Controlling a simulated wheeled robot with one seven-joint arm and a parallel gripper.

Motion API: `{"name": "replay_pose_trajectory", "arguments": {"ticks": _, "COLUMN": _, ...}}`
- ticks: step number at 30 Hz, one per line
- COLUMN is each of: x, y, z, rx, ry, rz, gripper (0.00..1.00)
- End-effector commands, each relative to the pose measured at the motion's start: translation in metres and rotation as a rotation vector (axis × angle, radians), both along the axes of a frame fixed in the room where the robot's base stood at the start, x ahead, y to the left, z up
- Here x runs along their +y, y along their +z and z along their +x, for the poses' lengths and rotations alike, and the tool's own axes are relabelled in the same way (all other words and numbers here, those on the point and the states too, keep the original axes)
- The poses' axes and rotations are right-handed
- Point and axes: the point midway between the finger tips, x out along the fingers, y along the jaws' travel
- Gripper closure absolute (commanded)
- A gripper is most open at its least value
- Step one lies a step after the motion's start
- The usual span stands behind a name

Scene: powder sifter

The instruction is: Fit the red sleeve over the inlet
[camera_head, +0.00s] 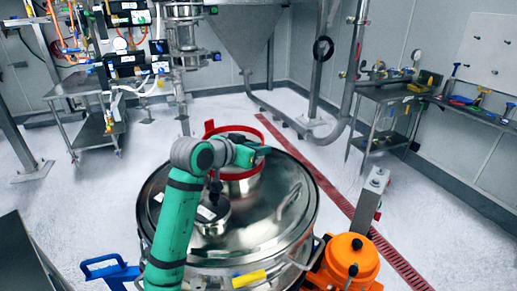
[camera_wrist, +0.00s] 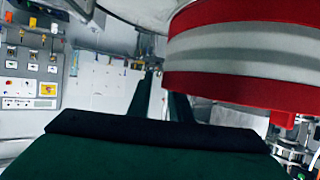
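The red sleeve (camera_head: 238,176) is a short cylinder with red top and bottom bands, a grey middle and a red tab at the upper left. In the head view it is at the back of the round steel sifter lid (camera_head: 262,221), where the inlet is hidden, so I cannot tell how it sits. In the wrist view the sleeve (camera_wrist: 240,45) fills the upper right, close to the camera. My gripper (camera_head: 256,155) is at the sleeve's near side, overlapping its top band. Its fingers are partly hidden, and I cannot tell whether they grip the sleeve.
An orange motor-like unit (camera_head: 352,257) and a grey post (camera_head: 369,201) stand right of the sifter. A blue handle (camera_head: 108,269) is at its lower left. A smaller round steel port is on the lid beneath my arm. A red floor drain (camera_head: 330,190) runs behind.

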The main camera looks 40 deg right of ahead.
Motion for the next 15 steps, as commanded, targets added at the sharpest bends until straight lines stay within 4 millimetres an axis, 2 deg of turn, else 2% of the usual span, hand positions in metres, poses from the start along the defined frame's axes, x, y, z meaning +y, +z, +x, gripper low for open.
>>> {"name": "replay_pose_trajectory", "arguments": {"ticks": 10, "x": 0.002, "y": 0.002, "z": 0.000, "rx": -0.002, "ry": 0.002, "rz": 0.000, "gripper": 0.78}}
{"name": "replay_pose_trajectory", "arguments": {"ticks": 15, "x": 0.018, "y": 0.008, "z": -0.004, "rx": -0.003, "ry": 0.004, "rz": -0.001, "gripper": 0.78}}
